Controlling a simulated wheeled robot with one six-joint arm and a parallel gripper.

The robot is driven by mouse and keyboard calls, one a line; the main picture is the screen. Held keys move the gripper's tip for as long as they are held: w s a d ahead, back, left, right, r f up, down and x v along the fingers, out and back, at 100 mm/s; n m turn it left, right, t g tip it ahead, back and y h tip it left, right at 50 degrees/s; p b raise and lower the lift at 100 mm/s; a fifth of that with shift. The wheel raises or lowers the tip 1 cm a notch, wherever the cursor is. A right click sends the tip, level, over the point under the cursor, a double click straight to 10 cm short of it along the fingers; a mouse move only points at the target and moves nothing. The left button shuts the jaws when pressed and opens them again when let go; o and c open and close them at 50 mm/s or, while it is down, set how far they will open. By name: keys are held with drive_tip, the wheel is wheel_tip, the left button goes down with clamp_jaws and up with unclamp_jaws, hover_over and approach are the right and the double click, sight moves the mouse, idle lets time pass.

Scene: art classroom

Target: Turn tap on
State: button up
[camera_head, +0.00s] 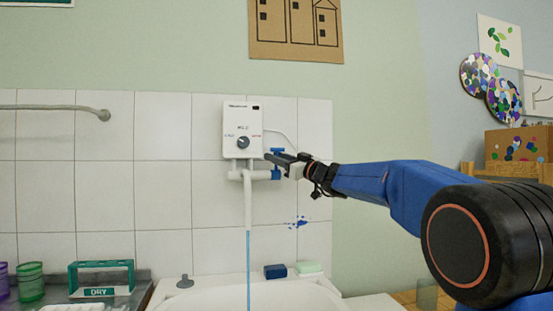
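A white wall-mounted water heater (243,130) with a round dark knob hangs on the tiled wall. White pipes run under it, and a spout (248,205) points down. A thin bluish stream (248,270) runs from the spout's end down into the white sink (205,297). The tap's blue handle (277,152) is at the right of the pipes, partly hidden by my gripper. My gripper (276,159) reaches in from the right, its dark fingertips at the blue handle. I cannot tell whether they touch it or how far apart they are.
A blue sponge (275,271) and a pale green one (308,268) lie on the sink's back rim. A grey plug (185,282) is at its left. A green rack (101,277) and coloured cups (30,282) stand farther left. A wooden shelf is at right.

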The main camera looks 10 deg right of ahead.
drive_tip(key=v, duration=1.7)
drive_tip(key=shift+d, duration=0.15)
drive_tip(key=shift+s, duration=0.1)
